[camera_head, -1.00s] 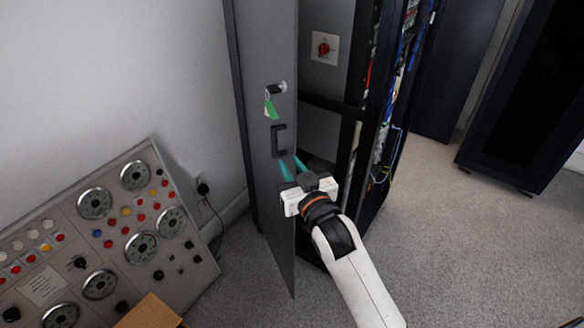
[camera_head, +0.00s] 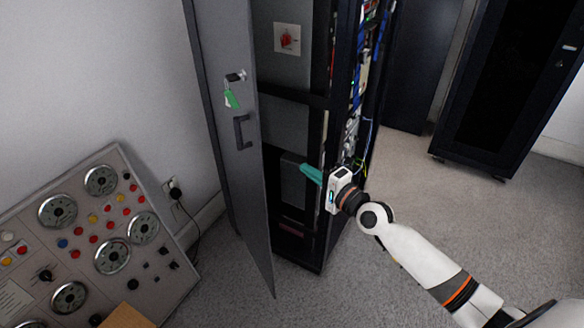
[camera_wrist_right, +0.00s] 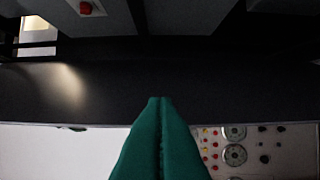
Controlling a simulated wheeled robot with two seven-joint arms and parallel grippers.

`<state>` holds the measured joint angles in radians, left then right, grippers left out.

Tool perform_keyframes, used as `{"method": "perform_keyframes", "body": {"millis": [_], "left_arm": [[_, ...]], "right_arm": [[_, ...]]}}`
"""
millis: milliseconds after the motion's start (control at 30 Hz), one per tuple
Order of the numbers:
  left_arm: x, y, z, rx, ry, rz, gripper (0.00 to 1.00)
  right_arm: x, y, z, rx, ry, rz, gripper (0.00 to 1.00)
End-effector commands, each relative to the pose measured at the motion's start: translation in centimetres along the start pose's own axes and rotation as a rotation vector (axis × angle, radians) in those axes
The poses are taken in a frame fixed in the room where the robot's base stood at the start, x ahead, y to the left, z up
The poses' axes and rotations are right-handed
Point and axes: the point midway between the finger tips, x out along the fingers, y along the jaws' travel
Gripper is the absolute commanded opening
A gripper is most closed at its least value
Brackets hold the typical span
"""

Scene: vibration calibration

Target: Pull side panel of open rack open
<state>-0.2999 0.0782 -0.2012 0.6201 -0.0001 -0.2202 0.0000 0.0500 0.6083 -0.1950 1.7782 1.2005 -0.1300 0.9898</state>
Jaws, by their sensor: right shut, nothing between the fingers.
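The grey side panel (camera_head: 222,130) of the rack stands swung out on the left, with the rack's inside showing to its right. It has a dark handle (camera_head: 242,132) and a lock with a key and green tag (camera_head: 231,98) above. My right gripper (camera_head: 306,171) is shut and empty, in front of the rack opening, to the right of the panel's free edge. In the right wrist view its green fingers (camera_wrist_right: 160,140) are together and point at the dark panel face (camera_wrist_right: 200,85). Whether they touch it I cannot tell. My left gripper is not in view.
A control console (camera_head: 90,235) with dials and buttons leans at the lower left, near a wall socket (camera_head: 174,188) with a cable. A cardboard box (camera_head: 128,317) shows at the bottom. Another dark cabinet (camera_head: 510,90) stands at the right. Grey floor between is clear.

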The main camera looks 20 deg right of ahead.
Motion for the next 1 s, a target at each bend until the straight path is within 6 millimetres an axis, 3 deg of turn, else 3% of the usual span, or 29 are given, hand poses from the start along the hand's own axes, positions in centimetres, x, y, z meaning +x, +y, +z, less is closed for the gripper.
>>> {"method": "perform_keyframes", "body": {"millis": [467, 500, 700, 1000], "left_arm": [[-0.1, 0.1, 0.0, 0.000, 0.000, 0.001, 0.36], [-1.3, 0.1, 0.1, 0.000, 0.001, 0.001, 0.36], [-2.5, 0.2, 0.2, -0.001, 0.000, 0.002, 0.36], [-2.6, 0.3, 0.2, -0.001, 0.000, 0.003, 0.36]], "right_arm": [[9.5, 0.3, -0.4, -0.004, 0.003, 0.001, 0.00], [9.5, 0.6, -1.4, 0.001, 0.004, -0.001, 0.00], [9.9, 0.3, -3.5, -0.003, 0.003, -0.001, 0.00], [10.0, 0.0, -4.1, -0.006, 0.002, -0.001, 0.00]]}}
